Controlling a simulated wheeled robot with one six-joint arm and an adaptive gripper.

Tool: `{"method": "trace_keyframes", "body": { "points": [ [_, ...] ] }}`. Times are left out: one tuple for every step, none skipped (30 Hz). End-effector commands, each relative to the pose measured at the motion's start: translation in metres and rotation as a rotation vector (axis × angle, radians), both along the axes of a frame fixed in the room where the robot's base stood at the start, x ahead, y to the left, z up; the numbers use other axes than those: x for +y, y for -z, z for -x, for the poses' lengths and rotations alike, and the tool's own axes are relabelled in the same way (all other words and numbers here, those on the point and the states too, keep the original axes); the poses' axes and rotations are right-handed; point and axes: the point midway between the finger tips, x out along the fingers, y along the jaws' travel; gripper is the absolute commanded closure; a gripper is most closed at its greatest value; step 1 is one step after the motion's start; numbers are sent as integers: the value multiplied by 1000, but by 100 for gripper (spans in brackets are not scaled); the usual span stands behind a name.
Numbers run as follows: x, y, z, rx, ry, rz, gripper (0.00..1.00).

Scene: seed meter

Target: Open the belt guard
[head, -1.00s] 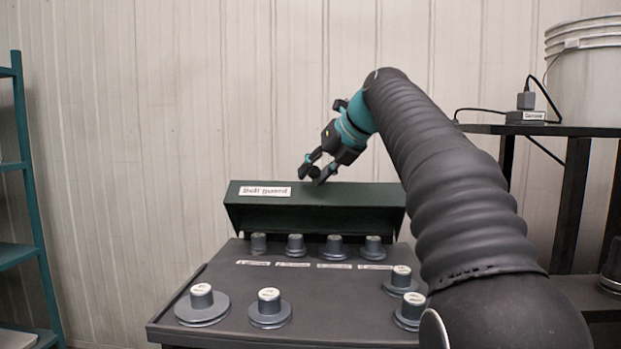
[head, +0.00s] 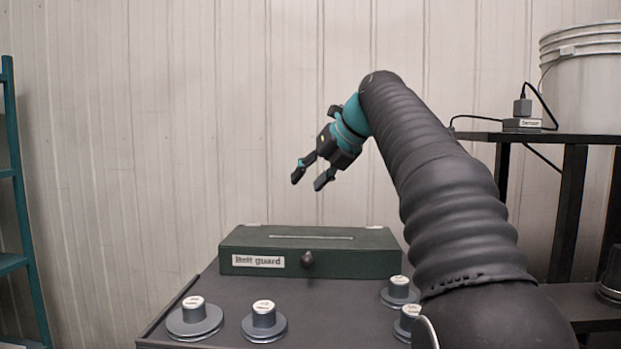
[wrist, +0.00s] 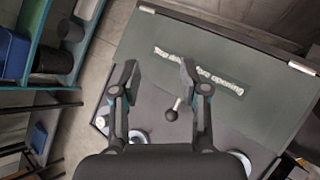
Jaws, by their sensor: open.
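The belt guard (head: 350,262) is a dark green box-shaped cover lying shut across the back of the dark bench. Its front carries a "Belt guard" label and a round black knob (head: 307,259). In the wrist view the guard (wrist: 225,55) shows its top with a printed strip, partly readable as "before opening", and the knob (wrist: 171,115) on a short stem. My gripper (head: 309,179) is open and empty, above the guard and apart from it. In the wrist view my gripper (wrist: 159,72) has its fingers spread, with the knob visible between them.
Grey stepped pulleys with white caps stand on the bench top (head: 225,300) in front of the guard, such as one at left (head: 194,317). A black shelf (head: 560,137) with a white bucket (head: 582,80) stands right. A teal rack (head: 18,200) stands left.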

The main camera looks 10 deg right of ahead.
Motion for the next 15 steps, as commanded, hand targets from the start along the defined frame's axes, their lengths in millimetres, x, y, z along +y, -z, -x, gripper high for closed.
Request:
{"method": "trace_keyframes", "body": {
  "points": [
    [-2,-3,2,-2,1,0,55],
    [-3,-4,3,-1,2,0,55],
    [-5,-7,6,-1,2,0,55],
    [-7,-10,8,-2,3,0,55],
    [-9,-14,11,-4,3,1,55],
    [-11,-18,15,-3,2,1,55],
    [-14,-22,19,-4,3,1,55],
    [-17,-27,22,-4,3,1,55],
    [-20,-33,27,-4,4,1,55],
    [-23,-37,32,-4,3,1,55],
    [-25,-41,35,-4,3,0,55],
    [-29,-47,40,-4,3,1,55],
    [-31,-51,44,-4,3,0,55],
    [-33,-55,48,-4,3,1,55],
    [-36,-60,52,-3,2,1,55]
  ]
}}
